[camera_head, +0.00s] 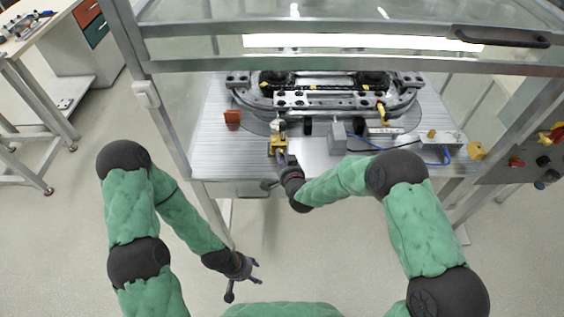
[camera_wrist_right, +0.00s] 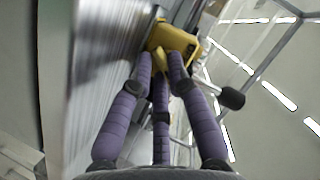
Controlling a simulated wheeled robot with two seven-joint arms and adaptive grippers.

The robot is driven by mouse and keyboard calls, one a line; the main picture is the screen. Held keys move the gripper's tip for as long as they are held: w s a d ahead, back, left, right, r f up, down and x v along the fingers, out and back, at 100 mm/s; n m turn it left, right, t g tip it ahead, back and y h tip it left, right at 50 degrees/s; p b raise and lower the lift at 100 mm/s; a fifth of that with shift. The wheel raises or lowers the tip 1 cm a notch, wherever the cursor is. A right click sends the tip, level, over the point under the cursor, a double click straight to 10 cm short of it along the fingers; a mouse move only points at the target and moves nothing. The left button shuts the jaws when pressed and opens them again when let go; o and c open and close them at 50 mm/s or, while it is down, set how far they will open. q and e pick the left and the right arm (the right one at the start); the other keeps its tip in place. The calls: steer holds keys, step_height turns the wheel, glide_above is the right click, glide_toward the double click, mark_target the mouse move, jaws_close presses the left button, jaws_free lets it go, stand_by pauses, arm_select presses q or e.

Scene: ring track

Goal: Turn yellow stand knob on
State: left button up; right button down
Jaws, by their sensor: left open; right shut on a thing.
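The yellow stand (camera_head: 278,143) stands at the front edge of the metal table, left of the middle. My right gripper (camera_head: 281,158) reaches in from the right, just in front of it. In the right wrist view a yellow block (camera_wrist_right: 174,40) of the stand lies beyond my right gripper's fingers (camera_wrist_right: 162,68). The purple fingers are closed together on a small yellow knob (camera_wrist_right: 157,58) at the block's near side. The fingertips partly hide the knob. My left gripper (camera_head: 254,273) is open and empty, low over the floor in front of the table.
A ring track (camera_head: 325,100) fills the back of the metal table (camera_head: 215,158). Frame posts and a crossbar (camera_head: 350,64) enclose the table. The floor in front is clear.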

steer(key=shift+s+a+f+m+y+b, duration=0.2)
steer(key=shift+s+f+m+y+b, duration=0.25)
steer(key=shift+b, duration=0.5)
steer(key=shift+w+f, duration=0.1)
steer(key=c, duration=1.3)
jaws_free()
steer(key=shift+o, duration=0.4)
steer(key=shift+a, duration=0.1)
steer(key=shift+w+m, duration=0.1)
steer(key=shift+m, duration=0.15)
steer(key=shift+r, duration=0.2)
steer(key=v, duration=0.8)
